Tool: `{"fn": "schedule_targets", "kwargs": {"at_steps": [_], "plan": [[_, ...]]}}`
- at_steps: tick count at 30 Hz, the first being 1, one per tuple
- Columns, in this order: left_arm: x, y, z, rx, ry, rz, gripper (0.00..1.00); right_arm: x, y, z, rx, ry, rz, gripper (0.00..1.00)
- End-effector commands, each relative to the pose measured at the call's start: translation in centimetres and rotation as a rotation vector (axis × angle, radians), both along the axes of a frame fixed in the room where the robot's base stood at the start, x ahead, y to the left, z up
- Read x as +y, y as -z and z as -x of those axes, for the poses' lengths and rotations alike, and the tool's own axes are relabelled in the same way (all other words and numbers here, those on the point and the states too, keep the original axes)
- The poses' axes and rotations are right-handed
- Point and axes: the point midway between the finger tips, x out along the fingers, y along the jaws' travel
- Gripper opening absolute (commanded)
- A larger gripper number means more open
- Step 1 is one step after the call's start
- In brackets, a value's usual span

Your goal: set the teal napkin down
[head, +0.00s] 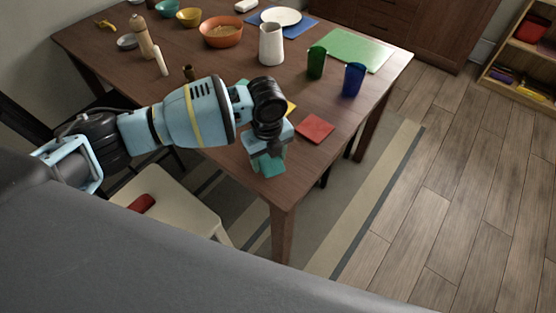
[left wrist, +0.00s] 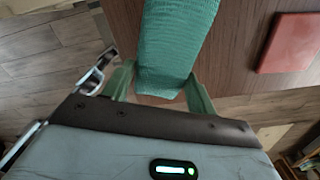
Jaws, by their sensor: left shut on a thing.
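The teal napkin (left wrist: 177,45) is a folded, textured strip between the two green fingers of my left gripper (left wrist: 160,88), which is shut on it. In the head view the left gripper (head: 267,153) is over the near right corner of the brown table (head: 225,140). A teal end of the napkin (head: 270,168) shows below the gripper. I cannot tell whether it touches the tabletop. My right gripper is not in view.
A red napkin (head: 315,127) lies just right of the gripper, and a yellow thing (head: 290,107) is partly hidden behind it. Green (head: 316,62) and blue (head: 353,79) cups and a white pitcher (head: 271,44) stand farther back. A pale chair (head: 165,203) stands in front of the table.

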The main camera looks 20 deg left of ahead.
Motion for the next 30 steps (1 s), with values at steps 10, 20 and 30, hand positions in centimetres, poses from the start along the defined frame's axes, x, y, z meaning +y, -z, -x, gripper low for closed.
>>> {"fn": "schedule_targets", "kwargs": {"at_steps": [10,20,30], "plan": [[-1.2,0.2,-1.3,0.0,-0.001,0.0,0.35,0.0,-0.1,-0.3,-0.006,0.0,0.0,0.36],[-1.8,2.8,-1.9,0.003,-0.001,-0.001,0.35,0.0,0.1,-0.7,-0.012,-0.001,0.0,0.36],[-1.8,3.7,-1.9,-0.001,0.0,0.0,0.35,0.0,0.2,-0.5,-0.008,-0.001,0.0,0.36]]}}
